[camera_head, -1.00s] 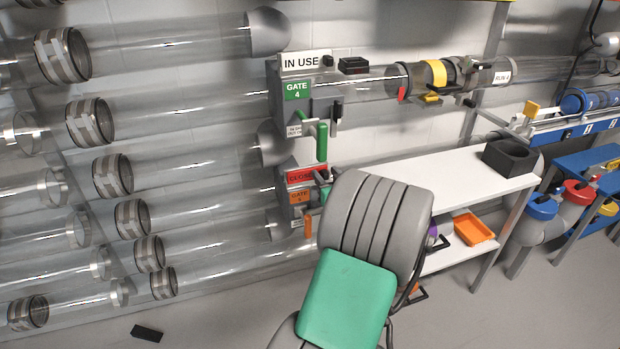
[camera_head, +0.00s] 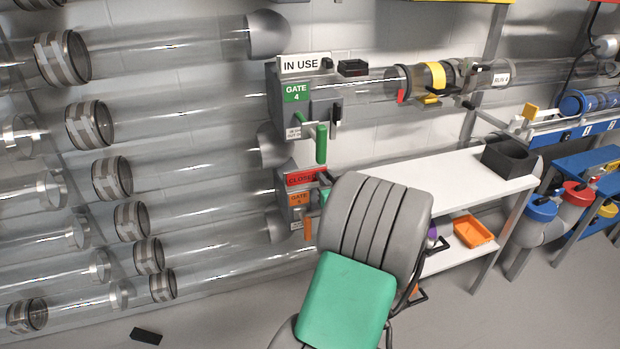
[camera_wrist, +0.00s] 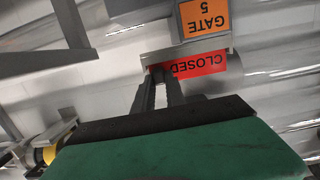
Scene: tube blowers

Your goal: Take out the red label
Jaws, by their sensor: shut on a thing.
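The red label (camera_head: 305,178) reading CLOSED sits in its holder on the grey gate 5 box, above an orange GATE 5 plate (camera_head: 299,199). In the wrist view the red label (camera_wrist: 203,63) appears upside down below the orange plate (camera_wrist: 206,17). My gripper (camera_wrist: 160,74) is shut on the left end of the red label as seen in the wrist view. The fingers partly cover that end. In the head view my gripper is mostly hidden behind my grey and green arm.
Above is the gate 4 box with a white IN USE label (camera_head: 304,64) and a green handle (camera_head: 321,143). Clear tubes run along the wall. A white table (camera_head: 440,175) with a black box (camera_head: 509,157) stands at the right. A black piece (camera_head: 146,336) lies on the floor.

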